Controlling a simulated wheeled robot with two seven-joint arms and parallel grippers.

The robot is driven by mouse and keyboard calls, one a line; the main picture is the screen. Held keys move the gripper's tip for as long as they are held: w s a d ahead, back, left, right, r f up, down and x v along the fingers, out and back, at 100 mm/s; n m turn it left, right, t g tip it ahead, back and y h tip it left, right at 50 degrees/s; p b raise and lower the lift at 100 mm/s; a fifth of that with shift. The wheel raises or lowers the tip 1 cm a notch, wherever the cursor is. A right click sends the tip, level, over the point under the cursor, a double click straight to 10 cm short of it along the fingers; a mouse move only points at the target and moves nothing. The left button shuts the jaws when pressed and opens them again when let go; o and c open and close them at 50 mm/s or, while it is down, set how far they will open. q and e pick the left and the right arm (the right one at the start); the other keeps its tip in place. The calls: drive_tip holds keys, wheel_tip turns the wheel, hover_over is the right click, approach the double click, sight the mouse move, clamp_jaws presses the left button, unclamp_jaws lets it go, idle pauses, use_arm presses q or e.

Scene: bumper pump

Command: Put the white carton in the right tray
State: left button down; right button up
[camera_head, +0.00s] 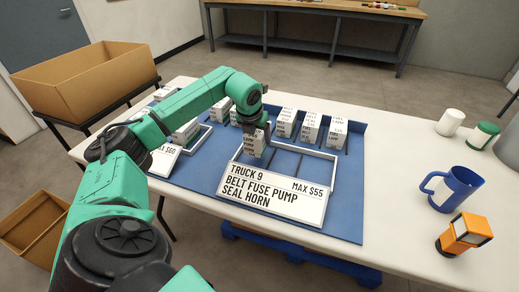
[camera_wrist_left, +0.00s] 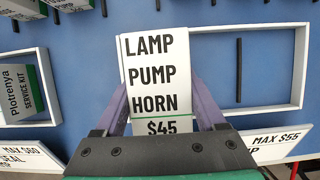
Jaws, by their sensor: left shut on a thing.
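My left gripper (camera_head: 256,124) is shut on a white carton (camera_head: 254,144), whose label reads LAMP PUMP HORN $45 in the left wrist view (camera_wrist_left: 155,70). Both fingers (camera_wrist_left: 160,105) flank the carton there. The right tray (camera_head: 335,168) is a white frame on the blue mat, behind the TRUCK 9 sign (camera_head: 272,196) reading BELT FUSE PUMP SEAL HORN, MAX $55. The carton is at this tray's left end; I cannot tell whether its base touches the mat. The tray's middle and right show empty in the left wrist view (camera_wrist_left: 304,65). My right gripper is out of view.
The left tray (camera_wrist_left: 47,85) holds a service kit carton (camera_wrist_left: 18,95), with a MAX $60 sign (camera_head: 165,160) in front. Several white cartons (camera_head: 311,127) stand along the mat's back.

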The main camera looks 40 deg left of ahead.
sight(251, 137)
use_arm(q)
wheel_tip(251, 137, down, 5)
drive_tip(key=shift+a+r, duration=0.1)
drive_tip(key=shift+r, duration=0.1)
drive_tip(key=shift+f, duration=0.2)
unclamp_jaws()
drive_tip(key=shift+r, duration=0.35)
drive_tip(key=v, duration=1.1)
drive_tip(key=shift+s+r, duration=0.15)
drive_tip(key=shift+r, duration=0.15)
